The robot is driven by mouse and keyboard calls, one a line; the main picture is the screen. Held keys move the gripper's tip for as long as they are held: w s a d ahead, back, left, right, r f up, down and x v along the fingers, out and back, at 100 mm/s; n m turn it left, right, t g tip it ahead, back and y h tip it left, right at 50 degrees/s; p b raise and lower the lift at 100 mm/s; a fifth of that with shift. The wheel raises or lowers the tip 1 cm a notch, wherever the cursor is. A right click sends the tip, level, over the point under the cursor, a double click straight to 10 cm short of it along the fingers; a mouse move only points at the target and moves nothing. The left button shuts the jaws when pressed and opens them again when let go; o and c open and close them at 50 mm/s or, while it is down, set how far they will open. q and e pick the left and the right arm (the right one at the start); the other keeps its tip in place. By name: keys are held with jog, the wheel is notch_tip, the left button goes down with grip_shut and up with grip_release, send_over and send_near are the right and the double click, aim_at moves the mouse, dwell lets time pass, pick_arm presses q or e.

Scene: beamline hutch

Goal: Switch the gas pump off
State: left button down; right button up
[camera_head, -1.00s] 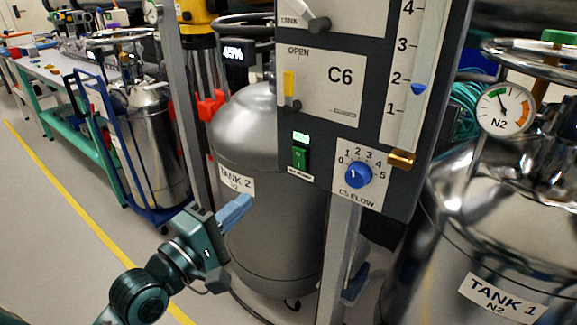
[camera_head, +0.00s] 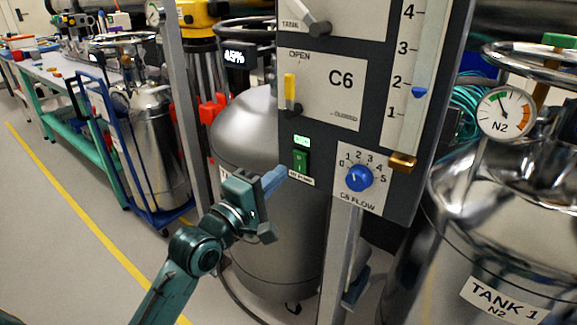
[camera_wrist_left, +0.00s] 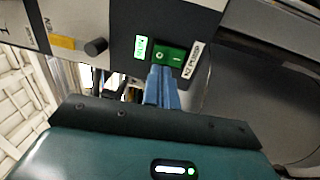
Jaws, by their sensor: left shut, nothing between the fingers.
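The gas pump switch is a green rocker (camera_head: 300,160) low on the grey control panel (camera_head: 318,205), with a lit green indicator just above it and a white label below. The rocker also shows in the left wrist view (camera_wrist_left: 169,55), with the lit indicator (camera_wrist_left: 142,47) beside it. My left gripper (camera_head: 274,180) has its blue fingers shut and empty, just left of and slightly below the switch. In the wrist view its fingertips (camera_wrist_left: 162,72) overlap the rocker's lower edge; I cannot tell whether they touch it. My right gripper is not in view.
Tank 1 (camera_head: 490,215) stands at the right, and a grey tank (camera_head: 265,250) is behind my left arm. Open floor lies at the left.

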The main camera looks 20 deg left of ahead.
aim_at(298, 157)
pick_arm(q)
jog(key=x, duration=0.4)
jog(key=shift+w, duration=0.15)
jog(key=shift+r, duration=0.1)
